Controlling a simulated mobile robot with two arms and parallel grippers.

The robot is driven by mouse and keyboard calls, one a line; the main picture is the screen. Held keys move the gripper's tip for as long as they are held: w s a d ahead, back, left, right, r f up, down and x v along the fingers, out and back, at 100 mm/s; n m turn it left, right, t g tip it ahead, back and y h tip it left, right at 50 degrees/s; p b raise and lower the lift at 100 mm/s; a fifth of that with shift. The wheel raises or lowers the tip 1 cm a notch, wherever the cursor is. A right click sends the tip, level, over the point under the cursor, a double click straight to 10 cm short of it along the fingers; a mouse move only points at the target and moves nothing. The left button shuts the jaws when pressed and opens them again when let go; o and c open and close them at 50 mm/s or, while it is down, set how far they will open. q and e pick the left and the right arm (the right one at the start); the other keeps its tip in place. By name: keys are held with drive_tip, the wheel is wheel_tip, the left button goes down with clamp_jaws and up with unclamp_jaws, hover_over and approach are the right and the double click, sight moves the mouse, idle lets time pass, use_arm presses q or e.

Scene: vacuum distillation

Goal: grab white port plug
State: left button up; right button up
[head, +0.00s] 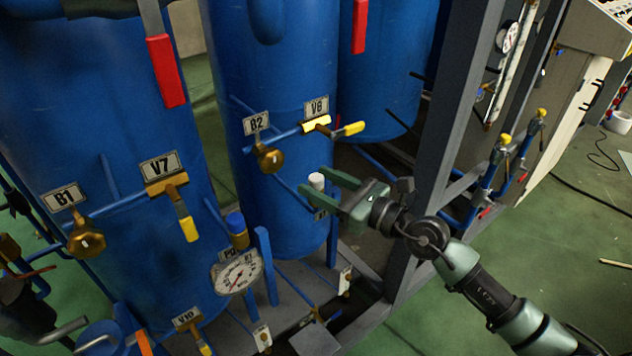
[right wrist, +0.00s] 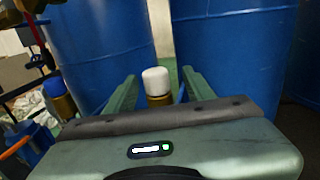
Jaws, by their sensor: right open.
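The white port plug (head: 316,181) is a small white cap in front of the middle blue tank. In the right wrist view the plug (right wrist: 156,80) stands upright on a brass fitting (right wrist: 159,100). My right gripper (head: 314,179) is open, with its two green fingers on either side of the plug. In the right wrist view the plug shows between the fingers (right wrist: 160,90), with visible gaps on both sides. I cannot make out my left gripper.
Blue tanks (head: 270,80) stand close behind the plug. A yellow-handled valve V8 (head: 348,129) is above it, and a brass knob (head: 269,158) is up and to the left. A gauge (head: 237,272) is lower left. A grey frame post (head: 452,110) stands to the right.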

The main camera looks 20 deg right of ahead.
drive_tip(key=shift+p+x, duration=0.3)
drive_tip(key=shift+x, duration=1.65)
drive_tip(key=shift+s+a, duration=0.15)
clamp_jaws()
drive_tip(key=shift+r, duration=0.15)
